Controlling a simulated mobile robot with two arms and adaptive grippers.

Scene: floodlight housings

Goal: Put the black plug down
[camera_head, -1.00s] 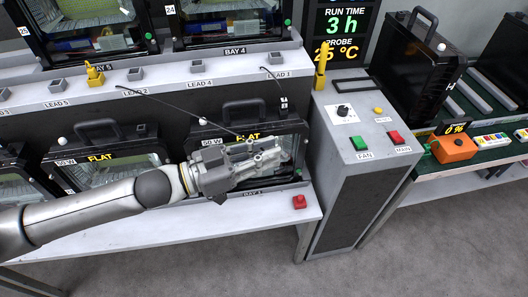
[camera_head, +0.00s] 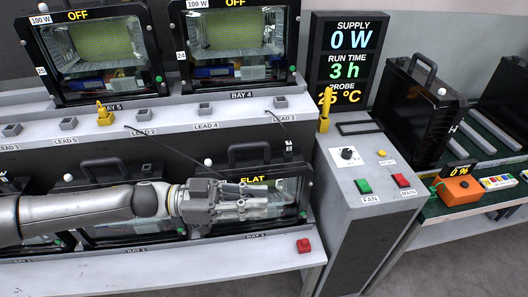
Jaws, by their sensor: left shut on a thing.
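My left gripper (camera_head: 264,208) reaches in from the left, in front of the lower right floodlight housing (camera_head: 293,172) marked FLAT. Its fingers point right and are closed together. The black plug is not clearly visible; the fingers hide what they hold. A thin black cable (camera_head: 170,149) runs from near the LEAD 2 socket down toward the gripper and passes out of sight behind it. Another short dark cable hangs by the LEAD 1 socket (camera_head: 280,102). My right gripper is not in view.
A white bench (camera_head: 230,265) runs below the gripper, with a red button (camera_head: 303,245) at its right end. A yellow plug (camera_head: 104,113) stands on the lead shelf. A grey control cabinet (camera_head: 375,145) is right. Two housings above show OFF.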

